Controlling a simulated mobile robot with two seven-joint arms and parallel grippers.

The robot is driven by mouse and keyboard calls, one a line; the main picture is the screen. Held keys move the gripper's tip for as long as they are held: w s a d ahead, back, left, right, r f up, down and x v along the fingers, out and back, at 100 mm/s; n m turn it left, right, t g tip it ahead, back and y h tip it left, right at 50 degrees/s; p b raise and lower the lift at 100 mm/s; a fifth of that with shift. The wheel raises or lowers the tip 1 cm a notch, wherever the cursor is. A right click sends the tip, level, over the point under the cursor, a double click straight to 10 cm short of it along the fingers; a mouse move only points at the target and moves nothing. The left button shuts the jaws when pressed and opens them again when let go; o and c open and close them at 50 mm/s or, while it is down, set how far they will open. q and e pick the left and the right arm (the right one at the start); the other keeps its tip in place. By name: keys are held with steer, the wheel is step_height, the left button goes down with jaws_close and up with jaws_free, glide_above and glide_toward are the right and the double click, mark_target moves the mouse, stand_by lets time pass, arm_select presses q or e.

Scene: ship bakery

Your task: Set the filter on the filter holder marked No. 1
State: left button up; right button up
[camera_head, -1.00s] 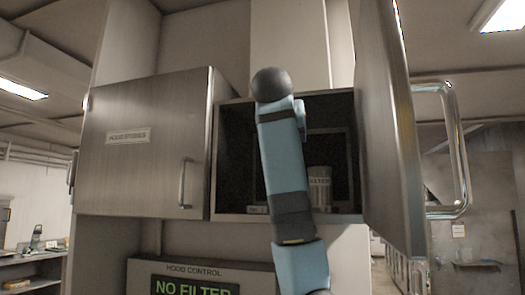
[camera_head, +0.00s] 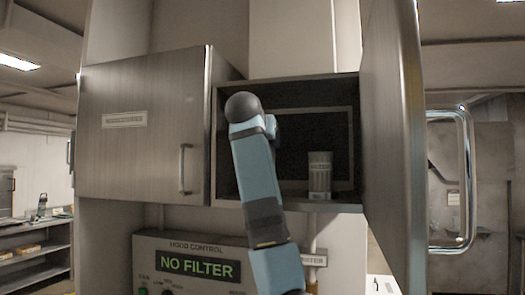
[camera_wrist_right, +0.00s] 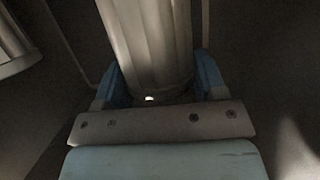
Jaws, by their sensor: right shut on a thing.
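My right gripper (camera_wrist_right: 157,78) is shut on a pale, ribbed, upright-looking cylinder, the filter (camera_wrist_right: 150,40), in the right wrist view. A second pale ribbed cylinder (camera_wrist_right: 12,45) shows at that view's left edge, apart from the fingers. In the head view, a grey labelled canister (camera_head: 320,172) stands in the open cabinet (camera_head: 285,88). My blue arm crosses in front of the cabinet and hides the right gripper there; I cannot tell which cylinder the canister is. I cannot make out a holder marked No. 1. My left gripper is out of view.
The cabinet's open door (camera_head: 395,150) stands at its right. A shut steel door (camera_head: 145,130) with a handle is at its left. Below, the hood control panel (camera_head: 150,250) reads NO FILTER. A partly hidden label plate (camera_head: 314,261) is beside it.

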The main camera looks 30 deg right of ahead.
step_height(320, 180, down, 2)
steer(key=shift+f+p, duration=0.1)
steer(key=shift+p, duration=0.25)
steer(key=shift+f+p, duration=0.25)
steer(key=shift+p, duration=0.15)
steer(key=shift+w+f, duration=0.15)
steer(key=shift+f, duration=0.35)
steer(key=o, duration=1.3)
steer(key=shift+o, duration=1.1)
steer(key=shift+r, duration=0.1)
